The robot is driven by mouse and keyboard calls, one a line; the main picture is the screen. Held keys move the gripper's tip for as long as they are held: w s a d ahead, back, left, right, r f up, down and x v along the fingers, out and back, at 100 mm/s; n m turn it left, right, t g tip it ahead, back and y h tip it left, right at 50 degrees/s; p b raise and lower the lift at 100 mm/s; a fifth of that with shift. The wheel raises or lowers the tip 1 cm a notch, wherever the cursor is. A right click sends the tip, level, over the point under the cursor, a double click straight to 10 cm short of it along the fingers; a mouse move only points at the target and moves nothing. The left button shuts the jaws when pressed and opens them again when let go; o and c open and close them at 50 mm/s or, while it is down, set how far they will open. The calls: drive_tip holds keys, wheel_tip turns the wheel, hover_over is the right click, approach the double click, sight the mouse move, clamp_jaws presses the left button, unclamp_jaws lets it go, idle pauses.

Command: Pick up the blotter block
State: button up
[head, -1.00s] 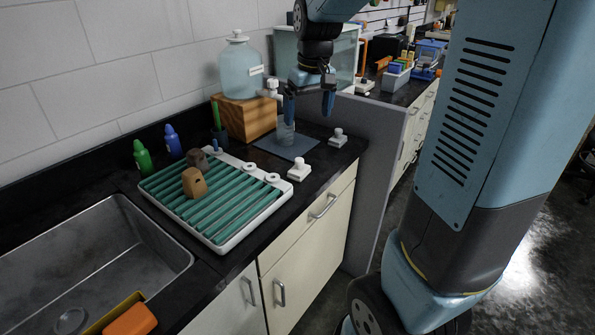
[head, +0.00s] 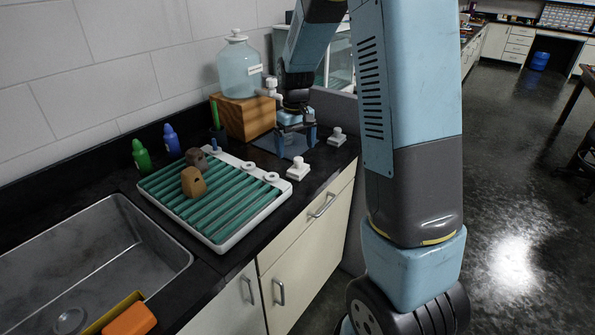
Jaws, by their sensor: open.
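Two small white knobbed blocks stand on the dark counter: the nearer one (head: 298,168) by the right corner of the rack, the farther one (head: 337,137) near the counter's right end. Either may be the blotter block; I cannot tell for sure. My gripper (head: 297,143) is open, pointing down over the blue-grey mat (head: 268,143). It is behind the nearer white block and left of the farther one, apart from both as far as I see. A clear glass vessel on the mat is mostly hidden by my gripper.
A white rack (head: 228,243) with green slats bears a brown block (head: 193,182) and a grey-brown block (head: 196,158). A large bottle (head: 239,70) with a tap stands on a wooden box (head: 243,118). Green (head: 141,155) and blue (head: 172,141) bottles stand behind the rack. A sink (head: 95,262) is at left.

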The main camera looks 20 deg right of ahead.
sight(298, 158)
drive_tip(key=f, duration=0.5)
drive_tip(key=shift+s+d+f, duration=0.3)
drive_tip(key=shift+s+f, duration=0.1)
drive_tip(key=shift+f, duration=0.55)
drive_tip(key=shift+c, duration=0.2)
drive_tip(key=c, duration=0.7)
